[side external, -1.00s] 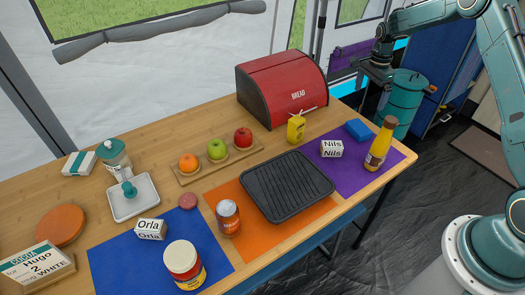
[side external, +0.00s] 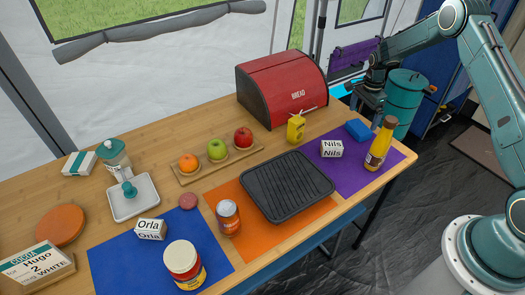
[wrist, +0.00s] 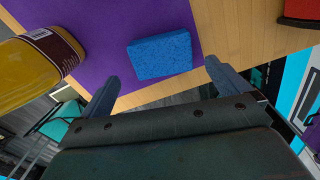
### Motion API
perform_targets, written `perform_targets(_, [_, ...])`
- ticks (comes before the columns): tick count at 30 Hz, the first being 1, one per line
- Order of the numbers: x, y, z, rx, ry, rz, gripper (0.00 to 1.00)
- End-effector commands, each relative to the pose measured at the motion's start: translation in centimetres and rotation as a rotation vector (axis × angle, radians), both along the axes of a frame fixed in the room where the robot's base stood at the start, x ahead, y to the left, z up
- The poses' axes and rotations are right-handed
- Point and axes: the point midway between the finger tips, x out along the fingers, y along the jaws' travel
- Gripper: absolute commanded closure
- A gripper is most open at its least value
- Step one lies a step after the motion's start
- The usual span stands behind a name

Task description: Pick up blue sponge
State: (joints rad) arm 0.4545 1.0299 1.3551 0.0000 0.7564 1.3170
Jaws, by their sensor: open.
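The blue sponge (side external: 357,130) lies flat on the purple mat (side external: 340,172) at the right end of the table. In the wrist view the sponge (wrist: 161,55) is ahead of my gripper (wrist: 160,80), roughly between the lines of its two fingers. My gripper (side external: 370,102) is open and empty. In the side view it is above and just beyond the sponge, near the table's right edge, apart from it.
A yellow bottle (side external: 381,144) stands close to the sponge; it also shows in the wrist view (wrist: 35,62). The white Nils block (side external: 331,149), a yellow carton (side external: 296,128) and the red bread box (side external: 283,88) are nearby. A teal barrel (side external: 405,98) stands beyond the table.

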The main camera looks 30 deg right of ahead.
Motion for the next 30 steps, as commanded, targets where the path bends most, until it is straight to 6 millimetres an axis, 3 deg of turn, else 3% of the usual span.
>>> perform_targets(7, [0.0,0.0,-0.9,0.0,0.001,0.0,0.0])
perform_targets(18, [0.1,-0.1,-4.7,0.0,0.002,0.0,0.0])
perform_targets(30, [0.2,-0.2,-5.2,0.0,0.0,0.0,0.0])
